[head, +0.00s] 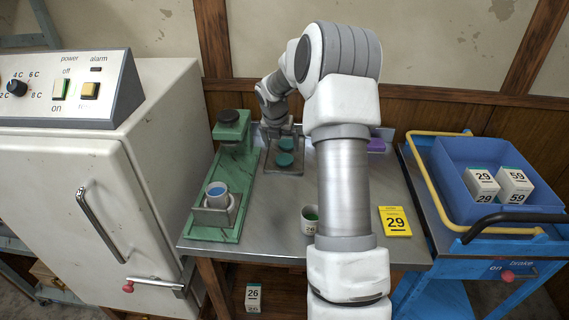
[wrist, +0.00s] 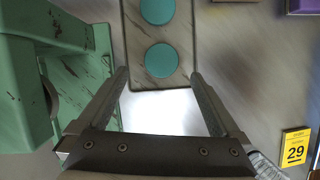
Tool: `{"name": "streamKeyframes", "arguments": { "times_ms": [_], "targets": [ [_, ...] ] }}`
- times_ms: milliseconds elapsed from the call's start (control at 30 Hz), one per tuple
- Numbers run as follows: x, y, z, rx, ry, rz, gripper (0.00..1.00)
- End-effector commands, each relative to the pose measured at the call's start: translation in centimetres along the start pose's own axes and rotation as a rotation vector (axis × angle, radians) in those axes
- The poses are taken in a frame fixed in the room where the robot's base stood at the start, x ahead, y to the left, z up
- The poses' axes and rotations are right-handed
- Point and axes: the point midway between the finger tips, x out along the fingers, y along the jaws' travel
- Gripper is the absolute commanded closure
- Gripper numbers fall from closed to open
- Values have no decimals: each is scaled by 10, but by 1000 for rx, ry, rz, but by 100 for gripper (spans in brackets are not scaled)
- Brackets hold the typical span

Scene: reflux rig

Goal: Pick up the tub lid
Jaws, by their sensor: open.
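Two teal round discs lie on a grey rectangular plate (wrist: 133,40). They look like lids, but I cannot tell for certain which is the tub lid. In the wrist view the nearer disc (wrist: 162,60) appears between the tips of my gripper (wrist: 159,75), and the farther disc (wrist: 158,10) is cut by the top edge. My gripper is open and empty, its fingers spread to either side of the nearer disc in the picture. In the head view the discs (head: 286,144) (head: 284,160) show at the back of the bench, just below my gripper (head: 279,132).
A green stand (head: 230,160) holding a cup (head: 217,199) is close on the left. A cup with green contents (head: 309,226) and a yellow card marked 29 (head: 395,221) are nearer the front of the bench (head: 270,215). A purple item (head: 376,145) is back right.

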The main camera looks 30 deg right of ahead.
Motion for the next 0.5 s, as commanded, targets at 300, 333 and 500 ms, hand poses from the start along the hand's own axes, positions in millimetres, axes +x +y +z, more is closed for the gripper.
{"name": "streamKeyframes", "arguments": {
  "times_ms": [300,333,500],
  "targets": [
    [24,0,-1,0,0,0,0],
    [27,-1,-1,0,1,-1,0],
    [52,-4,-4,1,1,-1,0]
  ]
}}
